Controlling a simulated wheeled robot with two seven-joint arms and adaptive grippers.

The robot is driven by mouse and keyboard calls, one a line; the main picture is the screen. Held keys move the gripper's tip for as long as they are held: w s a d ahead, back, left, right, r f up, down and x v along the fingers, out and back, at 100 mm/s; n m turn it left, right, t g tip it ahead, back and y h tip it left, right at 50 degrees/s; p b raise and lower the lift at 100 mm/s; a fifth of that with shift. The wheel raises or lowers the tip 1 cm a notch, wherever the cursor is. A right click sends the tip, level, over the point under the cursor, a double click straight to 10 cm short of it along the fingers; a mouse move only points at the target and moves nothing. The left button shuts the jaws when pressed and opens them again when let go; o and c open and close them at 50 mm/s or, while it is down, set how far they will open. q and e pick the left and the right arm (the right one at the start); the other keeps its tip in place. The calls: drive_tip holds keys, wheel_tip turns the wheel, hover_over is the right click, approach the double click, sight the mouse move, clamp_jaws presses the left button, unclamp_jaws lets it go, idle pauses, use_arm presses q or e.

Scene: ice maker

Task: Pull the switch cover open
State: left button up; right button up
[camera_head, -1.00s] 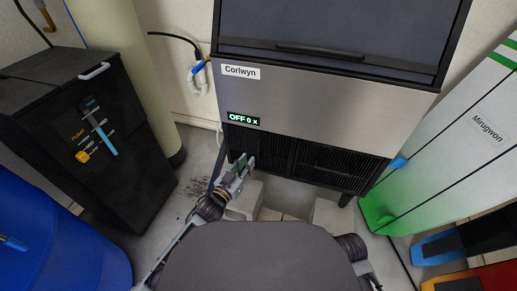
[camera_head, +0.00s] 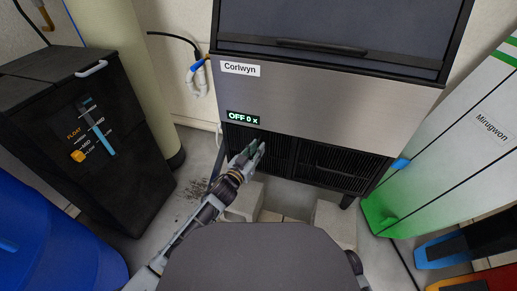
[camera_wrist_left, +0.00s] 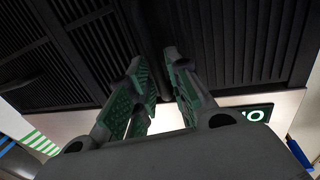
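The ice maker (camera_head: 330,110) has a steel front, a "Corlwyn" label and a display (camera_head: 243,117) reading "OFF 0 x". Below the display is a black slatted grille (camera_head: 325,165). My left gripper (camera_head: 256,149) is at the left part of this grille, just below the display. In the left wrist view its green-padded fingers (camera_wrist_left: 156,62) stand apart, with a dark vertical strip between them. I cannot tell whether the fingers touch that strip. No switch cover can be clearly made out; it may be dark against the grille or hidden by the gripper. My right gripper is out of view.
Pale blocks (camera_head: 245,200) lie under the ice maker. A white and green panel (camera_head: 440,140) leans at right. A cable and hose (camera_head: 195,75) hang on the wall.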

use_arm(q)
drive_tip(key=shift+x, duration=0.75)
drive_tip(key=shift+c, duration=0.2)
clamp_jaws()
